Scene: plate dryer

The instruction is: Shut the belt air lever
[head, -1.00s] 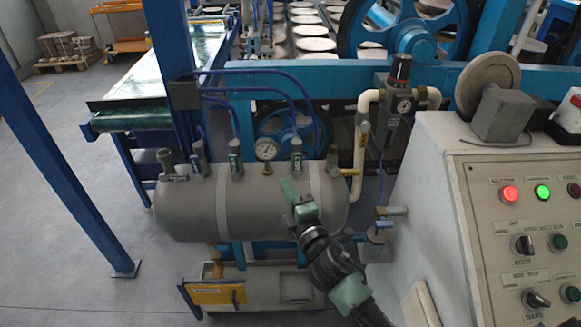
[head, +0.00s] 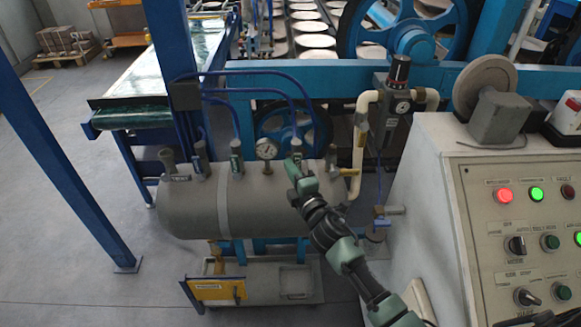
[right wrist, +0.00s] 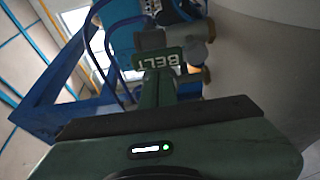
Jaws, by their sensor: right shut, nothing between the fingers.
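The belt air lever (head: 296,146) is a small green handle on a grey valve at the right end of the tank's top. In the right wrist view its green tag, lettered BELT and upside down, shows just past my fingers (right wrist: 172,57). My right gripper (head: 292,166) is shut and empty, its tip just in front of and below the lever. In the right wrist view my gripper (right wrist: 156,85) reaches right up to the tag; I cannot tell whether they touch. My left gripper is not in view.
The grey air tank (head: 190,208) carries other valves (head: 235,155) and a pressure gauge (head: 267,149) left of the lever. A pipe with a regulator (head: 397,98) stands to the right. The control panel (head: 520,230) fills the right side. Blue hoses arch above the tank.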

